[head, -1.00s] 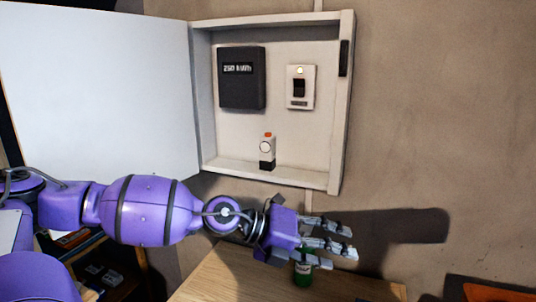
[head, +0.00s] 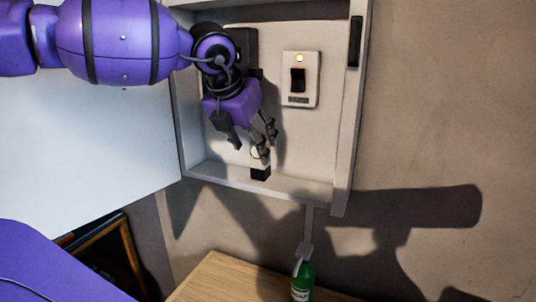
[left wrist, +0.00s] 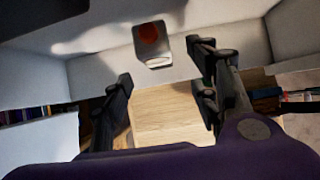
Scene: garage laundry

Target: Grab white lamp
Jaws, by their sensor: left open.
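My left gripper (head: 250,149) points down inside the cabinet, just above and in front of the lamp. In the left wrist view its open fingers (left wrist: 160,72) are spread, with the lamp ahead between their tips and nothing held. My right gripper is not in view.
A green bottle (head: 302,280) stands on the wooden table (head: 215,275) below.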

